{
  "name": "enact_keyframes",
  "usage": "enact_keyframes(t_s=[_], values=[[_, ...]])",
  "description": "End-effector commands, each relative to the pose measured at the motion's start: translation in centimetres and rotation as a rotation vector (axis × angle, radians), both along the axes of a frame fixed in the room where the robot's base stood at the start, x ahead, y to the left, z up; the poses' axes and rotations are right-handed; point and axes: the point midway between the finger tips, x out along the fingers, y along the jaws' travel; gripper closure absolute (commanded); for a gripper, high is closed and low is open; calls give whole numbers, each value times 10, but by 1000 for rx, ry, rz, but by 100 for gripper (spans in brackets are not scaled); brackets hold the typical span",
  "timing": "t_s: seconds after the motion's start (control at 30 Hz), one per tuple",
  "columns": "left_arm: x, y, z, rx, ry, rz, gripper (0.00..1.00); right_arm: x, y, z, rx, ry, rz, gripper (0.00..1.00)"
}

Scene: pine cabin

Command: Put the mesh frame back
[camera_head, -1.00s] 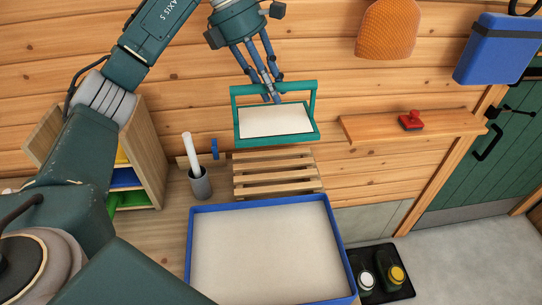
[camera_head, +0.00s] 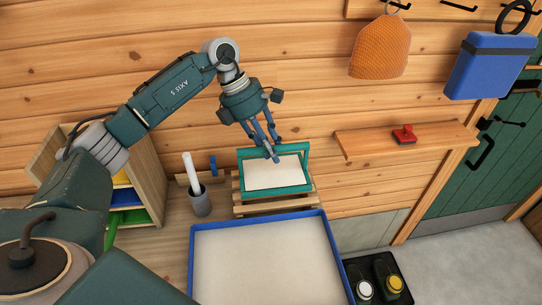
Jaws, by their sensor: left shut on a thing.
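The mesh frame (camera_head: 274,174) is a teal frame with a raised handle bar and a pale mesh panel. It is at or just above the slatted wooden rack (camera_head: 250,209) behind the blue-rimmed tray; I cannot tell whether it fully rests on the slats. My left gripper (camera_head: 272,155) comes down from above and is shut on the frame's handle bar. The frame covers most of the rack, leaving its front slats showing. My right gripper is not in view.
The blue-rimmed tray (camera_head: 256,228) lies in front of the rack. A grey cup (camera_head: 200,200) with a white roll stands left of the rack. A wooden shelf (camera_head: 365,140) with a red stamp (camera_head: 404,134) is on the wall to the right. A cubby unit (camera_head: 143,165) stands at left.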

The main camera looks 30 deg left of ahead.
Motion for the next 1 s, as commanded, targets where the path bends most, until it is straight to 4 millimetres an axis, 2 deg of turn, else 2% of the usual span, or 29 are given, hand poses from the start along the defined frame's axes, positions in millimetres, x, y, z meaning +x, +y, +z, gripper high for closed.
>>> enact_keyframes(t_s=[0.33,0.67,0.7,0.77,0.8,1.0], values=[[-1,0,-37,0,2,-1,100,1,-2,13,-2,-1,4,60],[0,0,-42,0,0,-1,100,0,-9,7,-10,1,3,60],[0,0,-42,1,0,-1,72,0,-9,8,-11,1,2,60],[0,0,-42,1,0,-1,60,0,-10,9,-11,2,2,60],[0,0,-42,1,0,-1,57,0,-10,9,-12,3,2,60],[0,0,-41,1,1,0,57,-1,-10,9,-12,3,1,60]])
